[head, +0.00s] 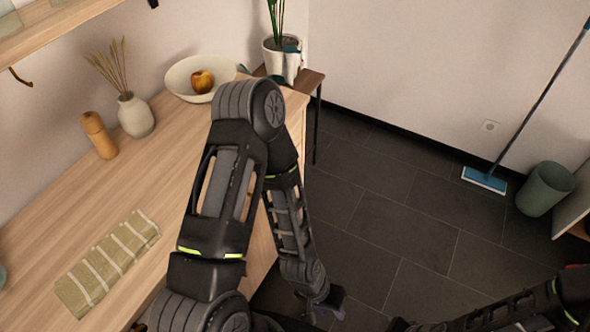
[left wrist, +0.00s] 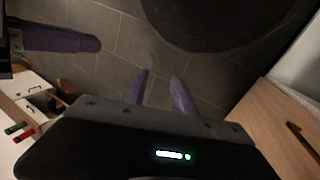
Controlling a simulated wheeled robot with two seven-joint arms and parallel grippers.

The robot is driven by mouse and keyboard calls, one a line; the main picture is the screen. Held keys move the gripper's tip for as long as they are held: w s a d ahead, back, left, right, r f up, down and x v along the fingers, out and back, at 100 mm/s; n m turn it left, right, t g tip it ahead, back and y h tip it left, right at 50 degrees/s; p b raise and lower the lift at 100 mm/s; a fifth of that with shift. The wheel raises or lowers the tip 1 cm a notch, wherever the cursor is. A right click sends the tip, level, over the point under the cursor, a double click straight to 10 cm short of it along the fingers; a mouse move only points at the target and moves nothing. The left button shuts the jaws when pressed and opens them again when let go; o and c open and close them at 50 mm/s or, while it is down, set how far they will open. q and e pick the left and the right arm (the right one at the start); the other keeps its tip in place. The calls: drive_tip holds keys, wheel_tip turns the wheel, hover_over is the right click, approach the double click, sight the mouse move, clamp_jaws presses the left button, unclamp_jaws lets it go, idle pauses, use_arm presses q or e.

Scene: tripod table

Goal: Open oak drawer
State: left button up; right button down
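A light wooden front (left wrist: 255,110) with a dark brown bar handle (left wrist: 302,140) shows at the right of the left wrist view; it looks like the oak drawer, and no gap is visible around it. In the head view my left arm hides most of the wooden counter's front. My left gripper (head: 330,304) hangs low beside that front. In the left wrist view its two purple fingers (left wrist: 160,84) stand apart with nothing between them, left of the handle and not touching it. A purple finger-like part at upper left (left wrist: 60,38) seems to be my right gripper; only one piece shows.
On the counter (head: 55,235) are a striped cloth (head: 108,262), a wooden bottle (head: 99,136), a vase (head: 135,116) and a bowl (head: 183,84) with fruit. A potted plant (head: 280,58) stands behind. The tiled floor is open toward the mop (head: 485,179) and bin (head: 545,188).

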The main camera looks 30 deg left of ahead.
use_arm(q)
drive_tip(key=shift+w, duration=0.1)
drive_tip(key=w+a+r+m+b, duration=0.1)
drive_tip(key=w+a+r, duration=0.2)
drive_tip(key=w, duration=0.4)
drive_tip(key=w+a+r+m, duration=0.1)
drive_tip(key=w+a+r, duration=0.25)
drive_tip(key=w, duration=0.35)
drive_tip(key=w+a+r+y, duration=0.3)
drive_tip(key=w+a+r, duration=0.1)
drive_tip(key=a+r, duration=0.4)
drive_tip(key=w+a+r+y, duration=0.3)
drive_tip(key=a+r, duration=0.5)
drive_tip(key=a, duration=0.5)
drive_tip(key=shift+w+a+g+b, duration=0.25)
drive_tip(key=shift+w+g+b, duration=0.05)
drive_tip(key=shift+w+b, duration=0.15)
drive_tip(key=shift+f, duration=0.1)
drive_tip(key=shift+s+a+f+p, duration=0.15)
drive_tip(key=shift+a+f, duration=0.1)
drive_tip(key=shift+f, duration=1.05)
drive_tip(key=shift+w+a+f+p, duration=0.1)
drive_tip(key=shift+a+f, duration=0.1)
drive_tip(key=shift+f, duration=1.05)
drive_tip(key=shift+s+a+f+p, duration=0.15)
drive_tip(key=shift+a+f, duration=0.1)
drive_tip(key=shift+f, duration=1.05)
drive_tip(key=shift+w, duration=0.1)
